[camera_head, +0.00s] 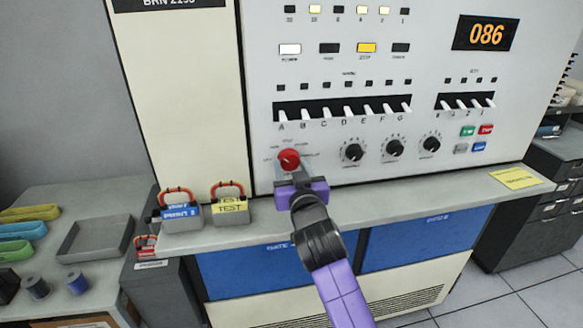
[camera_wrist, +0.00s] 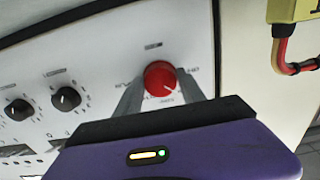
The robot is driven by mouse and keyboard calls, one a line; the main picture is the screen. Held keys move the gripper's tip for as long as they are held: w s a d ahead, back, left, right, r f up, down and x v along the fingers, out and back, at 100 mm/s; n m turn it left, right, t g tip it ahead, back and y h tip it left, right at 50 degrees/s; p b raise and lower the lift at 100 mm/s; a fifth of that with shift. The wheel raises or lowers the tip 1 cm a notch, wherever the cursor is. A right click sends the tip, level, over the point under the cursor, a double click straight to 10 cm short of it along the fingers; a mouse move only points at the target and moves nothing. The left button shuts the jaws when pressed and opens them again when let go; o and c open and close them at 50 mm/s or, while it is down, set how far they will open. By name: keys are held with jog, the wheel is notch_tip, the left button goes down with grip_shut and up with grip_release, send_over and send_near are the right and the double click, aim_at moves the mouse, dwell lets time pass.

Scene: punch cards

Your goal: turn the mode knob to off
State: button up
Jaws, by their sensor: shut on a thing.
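The mode knob is the red knob (camera_head: 289,158) at the lower left of the white machine panel; printed labels ring it. It also shows in the wrist view as a red knob (camera_wrist: 160,77) with a small white mark on its lower right side. My purple gripper (camera_head: 290,172) reaches up to it from below. In the wrist view my gripper's two grey fingers (camera_wrist: 161,90) stand on either side of the knob and are shut on it. The labels around the knob are partly hidden and too small to read.
Three black knobs (camera_head: 394,148) sit right of the red knob, with a row of toggle switches (camera_head: 345,110) above. A ledge (camera_head: 375,199) runs below the panel. A blue-labelled block (camera_head: 181,214) and a yellow TEST block (camera_head: 230,206) stand on it at left.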

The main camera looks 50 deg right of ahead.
jog(key=shift+n, duration=0.3)
jog(key=n+p, duration=0.2)
jog(key=n, duration=0.2)
jog(key=shift+r+p, duration=0.1)
jog(key=shift+p, duration=0.3)
jog(key=shift+s+d+n+p, duration=0.1)
jog(key=shift+n+p, duration=1)
jog(key=shift+n, duration=1.1)
jog(key=o, duration=1.4)
jog(key=shift+c, duration=0.2)
